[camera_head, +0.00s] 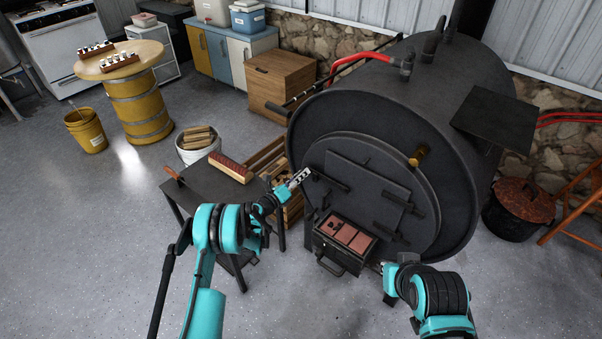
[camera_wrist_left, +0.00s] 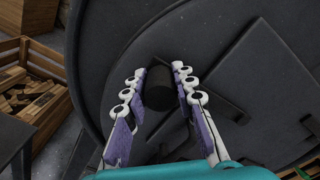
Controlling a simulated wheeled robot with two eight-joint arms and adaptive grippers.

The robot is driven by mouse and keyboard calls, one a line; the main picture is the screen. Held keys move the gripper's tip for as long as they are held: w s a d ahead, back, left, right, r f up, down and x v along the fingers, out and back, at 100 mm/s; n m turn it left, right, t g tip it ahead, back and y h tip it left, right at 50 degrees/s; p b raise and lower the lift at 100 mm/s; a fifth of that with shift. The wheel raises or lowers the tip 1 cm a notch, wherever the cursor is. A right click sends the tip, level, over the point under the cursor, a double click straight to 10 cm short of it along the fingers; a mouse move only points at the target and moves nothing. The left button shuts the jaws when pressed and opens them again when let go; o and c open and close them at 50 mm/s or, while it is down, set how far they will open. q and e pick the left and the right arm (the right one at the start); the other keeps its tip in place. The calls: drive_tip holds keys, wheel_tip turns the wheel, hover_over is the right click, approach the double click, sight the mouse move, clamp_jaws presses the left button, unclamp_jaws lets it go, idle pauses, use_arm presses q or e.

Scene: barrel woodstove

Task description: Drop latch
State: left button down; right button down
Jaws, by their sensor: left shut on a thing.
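The barrel stove's round front (camera_head: 318,128) has a square door (camera_head: 365,185) with dark bars on it. A dark latch bar (camera_head: 333,183) lies across the door's left edge, sloping down to the right. My left gripper (camera_head: 301,177) is at the bar's left end. In the left wrist view, its fingers (camera_wrist_left: 159,84) are shut on a black cylindrical latch handle (camera_wrist_left: 158,90), one finger on each side. The door looks closed. My right gripper (camera_head: 383,268) is low, near the stove's lower front; its fingers are too small to read.
An ash drawer (camera_head: 340,246) with reddish bricks juts out below the door. A black pot (camera_head: 518,208) stands at right.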

use_arm(q)
drive_tip(key=shift+f, duration=0.1)
idle(0.3)
drive_tip(key=c, duration=1.2)
unclamp_jaws()
drive_tip(key=shift+f, duration=0.15)
drive_tip(key=v, duration=0.7)
drive_tip(key=shift+s+a, duration=0.2)
